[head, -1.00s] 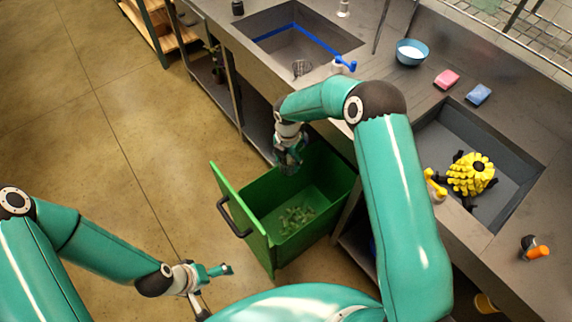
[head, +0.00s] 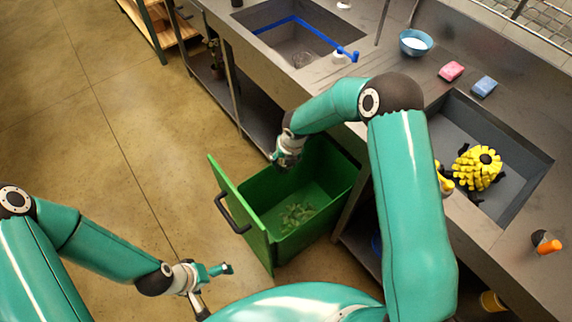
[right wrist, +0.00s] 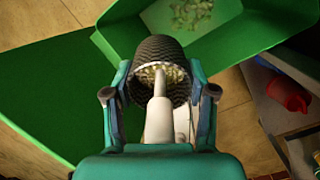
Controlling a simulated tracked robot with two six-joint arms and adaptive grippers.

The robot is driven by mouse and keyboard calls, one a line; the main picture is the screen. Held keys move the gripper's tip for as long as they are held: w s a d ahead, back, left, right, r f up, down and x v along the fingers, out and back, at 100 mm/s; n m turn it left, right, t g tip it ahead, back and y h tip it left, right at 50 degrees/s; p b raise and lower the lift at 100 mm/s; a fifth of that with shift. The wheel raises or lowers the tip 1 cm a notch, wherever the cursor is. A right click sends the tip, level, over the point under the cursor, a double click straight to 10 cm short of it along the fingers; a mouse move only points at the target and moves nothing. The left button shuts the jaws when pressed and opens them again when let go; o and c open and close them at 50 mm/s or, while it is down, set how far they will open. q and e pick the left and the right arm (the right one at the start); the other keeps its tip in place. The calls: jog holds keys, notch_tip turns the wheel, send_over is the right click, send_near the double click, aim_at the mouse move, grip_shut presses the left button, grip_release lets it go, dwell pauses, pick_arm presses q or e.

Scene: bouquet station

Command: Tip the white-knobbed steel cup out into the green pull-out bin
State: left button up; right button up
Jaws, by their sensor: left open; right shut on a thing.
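The steel cup (right wrist: 142,50) is a dark mesh basket with a white knob (right wrist: 159,112) on a stem at its middle. In the right wrist view its open mouth faces the camera, with pale bits inside. My right gripper (right wrist: 160,90) is shut on the cup, a finger at each side. In the head view my right gripper (head: 284,160) hangs over the back left of the green pull-out bin (head: 318,170); the cup is hard to make out there. The bin stands open with green scraps on its floor. My left gripper (head: 214,290) is open and empty, left of the bin.
The counter (head: 350,80) has a left sink (head: 275,28) and a right sink with a yellow-and-black item (head: 477,168). A blue bowl (head: 415,42), pink sponge (head: 451,71) and blue sponge (head: 484,86) stand on the counter. The floor left of the bin is clear.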

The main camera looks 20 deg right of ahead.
jog(key=shift+w+a+f+t+y+b, duration=0.1)
jog(key=shift+t+y+b, duration=0.7)
jog(key=shift+b, duration=3.7)
jog(key=shift+d+t+b, duration=0.1)
jog(key=shift+t+b, duration=1.35)
jog(key=shift+b, duration=3.05)
jog(key=shift+w+a+f+t+y+b, duration=0.1)
jog(key=shift+t+y+b, duration=0.7)
jog(key=shift+b, duration=3.7)
jog(key=t+y+b, duration=0.1)
jog(key=t+b, duration=0.3)
jog(key=b, duration=0.7)
jog(key=t+y+b, duration=0.1)
jog(key=t+b, duration=0.3)
jog(key=b, duration=0.8)
jog(key=shift+r+t, duration=0.2)
jog(key=shift+t, duration=0.05)
jog(key=shift+r+t, duration=0.15)
jog(key=shift+t, duration=0.15)
jog(key=shift+r+t+y, duration=0.15)
jog(key=shift+t+y, duration=0.15)
jog(key=shift+r+t+y, duration=0.2)
jog(key=shift+t+y, duration=0.3)
jog(key=shift+t, duration=0.9)
